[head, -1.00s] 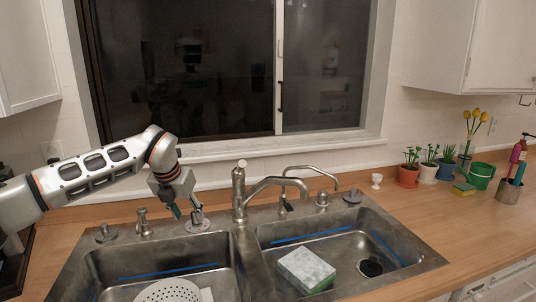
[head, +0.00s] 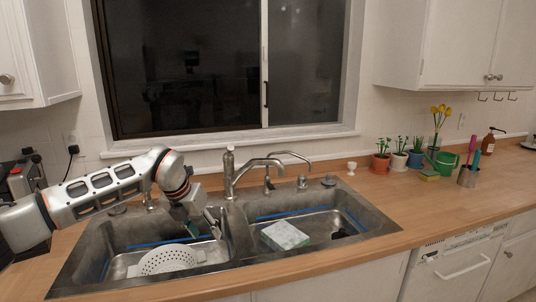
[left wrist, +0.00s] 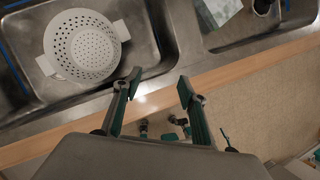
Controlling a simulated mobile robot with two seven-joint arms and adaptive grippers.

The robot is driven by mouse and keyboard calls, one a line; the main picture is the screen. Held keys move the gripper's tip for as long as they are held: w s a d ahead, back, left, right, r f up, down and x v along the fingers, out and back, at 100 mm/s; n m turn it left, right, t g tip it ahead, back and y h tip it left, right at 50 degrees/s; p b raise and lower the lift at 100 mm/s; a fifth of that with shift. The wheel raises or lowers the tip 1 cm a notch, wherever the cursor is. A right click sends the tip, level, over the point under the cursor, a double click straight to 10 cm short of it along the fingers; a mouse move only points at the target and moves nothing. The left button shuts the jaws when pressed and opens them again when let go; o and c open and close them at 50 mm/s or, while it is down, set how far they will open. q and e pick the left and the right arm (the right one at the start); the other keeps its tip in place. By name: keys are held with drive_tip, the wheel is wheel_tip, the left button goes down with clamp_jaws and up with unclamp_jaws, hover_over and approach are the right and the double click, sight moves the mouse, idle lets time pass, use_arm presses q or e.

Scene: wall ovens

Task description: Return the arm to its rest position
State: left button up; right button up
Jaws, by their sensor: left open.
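My left arm reaches in from the left in the head view. Its gripper (head: 203,229) hangs over the left basin of the metal sink (head: 238,240), pointing down. In the left wrist view the two fingers (left wrist: 158,90) stand apart with nothing between them. They show over the counter's front edge, to the right of a white colander (left wrist: 84,46). The colander (head: 167,260) lies in the left basin, apart from the fingers. My right gripper is not seen in either view.
A pale block (head: 284,236) lies in the right basin. Potted plants (head: 398,160) and a green watering can (head: 445,161) stand at the back right. The right counter's front (head: 440,205) is clear.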

use_arm(q)
drive_tip(key=s+d+f+h, duration=0.1)
drive_tip(key=d, duration=0.1)
drive_tip(key=s+d+f+g, duration=0.1)
drive_tip(key=d+f, duration=0.1)
drive_tip(key=d+f+h, duration=0.1)
drive_tip(key=d+f, duration=0.1)
drive_tip(key=d, duration=0.1)
drive_tip(key=shift+s+f+m+h, duration=0.25)
drive_tip(key=shift+s+m+h, duration=0.05)
drive_tip(key=shift+s+m, duration=0.1)
drive_tip(key=s+d+r+n+h, duration=0.2)
drive_tip(key=s+d+n+h, duration=0.5)
drive_tip(key=s+d+h, duration=1.05)
drive_tip(key=w+a+f+n+t+y, duration=0.2)
drive_tip(key=a+f+n+t+y, duration=1)
drive_tip(key=n, duration=0.7)
drive_tip(key=s+a+f+n+g+y, duration=0.4)
drive_tip(key=s+a+f+n+y, duration=0.4)
drive_tip(key=s+a+f, duration=0.7)
wheel_tip(320, 180, down, 4)
drive_tip(key=shift+s+a+r+n, duration=0.1)
drive_tip(key=shift+s+a+n, duration=0.35)
drive_tip(key=shift+s, duration=0.55)
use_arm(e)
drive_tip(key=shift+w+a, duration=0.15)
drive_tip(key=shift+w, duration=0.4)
